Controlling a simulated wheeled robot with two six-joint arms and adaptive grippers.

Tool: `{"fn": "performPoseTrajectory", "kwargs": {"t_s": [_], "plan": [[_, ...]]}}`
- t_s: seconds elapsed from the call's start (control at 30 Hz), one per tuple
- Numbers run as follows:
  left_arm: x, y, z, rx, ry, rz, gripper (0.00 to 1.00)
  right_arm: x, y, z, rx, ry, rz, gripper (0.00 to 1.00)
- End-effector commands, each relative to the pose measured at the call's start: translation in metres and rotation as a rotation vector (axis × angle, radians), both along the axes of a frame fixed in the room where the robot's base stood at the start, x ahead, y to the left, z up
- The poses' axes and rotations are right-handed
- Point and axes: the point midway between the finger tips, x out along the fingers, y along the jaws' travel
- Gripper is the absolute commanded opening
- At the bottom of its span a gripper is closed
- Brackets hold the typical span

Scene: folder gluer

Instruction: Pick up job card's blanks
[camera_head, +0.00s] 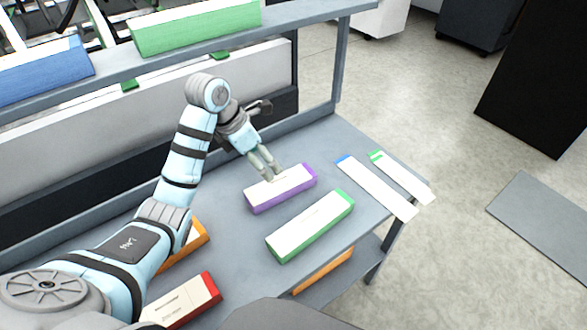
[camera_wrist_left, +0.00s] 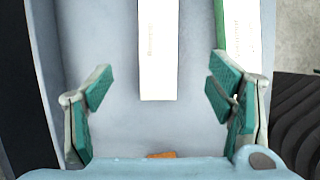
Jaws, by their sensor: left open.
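A stack of white-topped blanks with purple sides (camera_head: 280,190) lies on the grey shelf top. In the left wrist view a white printed strip (camera_wrist_left: 158,50) lies ahead of the fingers, roughly between them. My left gripper (camera_head: 270,172) is open, at or just above the purple stack's far edge; contact cannot be told. It also shows in the left wrist view (camera_wrist_left: 158,95), jaws wide apart and empty. A green-sided stack (camera_head: 310,226) lies beside the purple one. An orange stack (camera_head: 190,243) and a red stack (camera_head: 185,303) are partly hidden by my left arm. My right gripper is out of view.
Two flat strips, one blue-ended (camera_head: 375,188) and one green-ended (camera_head: 402,178), lie at the shelf's right end. Blue (camera_head: 45,75) and green (camera_head: 195,27) stacks sit on the upper rail. Another orange stack (camera_head: 323,270) lies on a lower shelf.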

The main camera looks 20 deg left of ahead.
Motion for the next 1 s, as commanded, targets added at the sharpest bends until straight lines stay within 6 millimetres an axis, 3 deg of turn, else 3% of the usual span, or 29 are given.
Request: {"fn": "performPoseTrajectory", "kwargs": {"t_s": [0.07,0.3,0.7,0.97,1.0], "plan": [[0.002,-0.003,-0.009,-0.003,0.002,-0.001,0.75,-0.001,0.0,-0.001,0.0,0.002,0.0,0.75],[0.023,-0.019,-0.066,-0.004,0.005,-0.008,0.75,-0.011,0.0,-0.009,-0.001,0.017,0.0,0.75],[0.05,-0.028,-0.127,-0.002,0.003,-0.006,0.75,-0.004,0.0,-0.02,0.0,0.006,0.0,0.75],[0.052,-0.029,-0.132,0.0,0.0,-0.006,0.75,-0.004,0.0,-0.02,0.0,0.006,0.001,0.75],[0.052,-0.029,-0.132,0.0,0.0,-0.006,0.7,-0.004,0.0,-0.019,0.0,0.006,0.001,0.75]]}}
